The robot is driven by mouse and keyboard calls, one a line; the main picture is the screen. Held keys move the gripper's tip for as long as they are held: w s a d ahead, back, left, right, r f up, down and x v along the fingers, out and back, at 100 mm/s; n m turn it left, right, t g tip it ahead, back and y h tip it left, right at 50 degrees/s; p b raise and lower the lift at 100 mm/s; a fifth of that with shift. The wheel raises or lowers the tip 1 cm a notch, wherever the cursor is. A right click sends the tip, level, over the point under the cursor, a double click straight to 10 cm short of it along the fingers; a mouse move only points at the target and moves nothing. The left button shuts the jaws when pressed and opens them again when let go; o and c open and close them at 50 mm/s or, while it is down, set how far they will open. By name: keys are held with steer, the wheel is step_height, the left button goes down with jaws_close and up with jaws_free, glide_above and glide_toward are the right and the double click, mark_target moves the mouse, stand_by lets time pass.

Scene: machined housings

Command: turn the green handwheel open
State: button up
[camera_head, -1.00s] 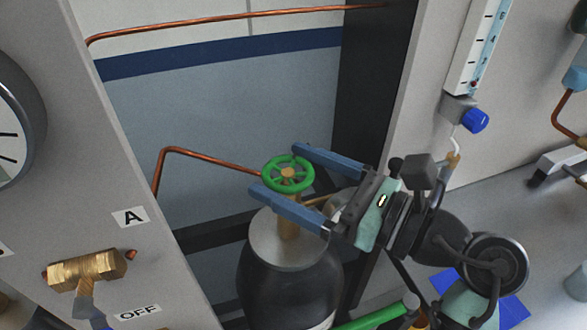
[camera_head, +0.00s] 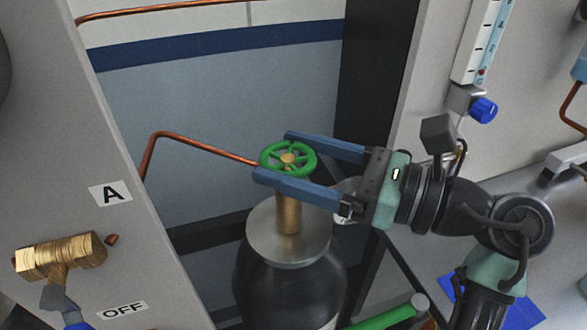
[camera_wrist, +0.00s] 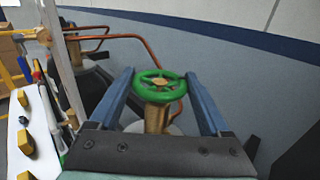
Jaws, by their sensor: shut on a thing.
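The green handwheel (camera_head: 288,158) is a spoked ring with a brass hub on top of the brass valve stem (camera_head: 289,213) of a dark cylinder (camera_head: 290,285). My gripper (camera_head: 274,156) comes in from the right, its two long blue fingers on opposite sides of the wheel, shut on its rim. In the wrist view the handwheel (camera_wrist: 160,86) sits between the fingertips (camera_wrist: 159,74), with the brass stem below it.
A copper pipe (camera_head: 190,142) runs from the valve to the left panel. That panel bears a label "A" (camera_head: 110,194), a brass fitting (camera_head: 60,257) and an "OFF" label (camera_head: 123,310). A blue knob (camera_head: 484,109) below a gauge is at right. A dark post (camera_head: 372,80) stands behind my gripper.

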steer(key=o, duration=1.2)
steer(key=b+v, duration=0.2)
steer(key=v, duration=1.1)
steer(key=shift+s, duration=0.1)
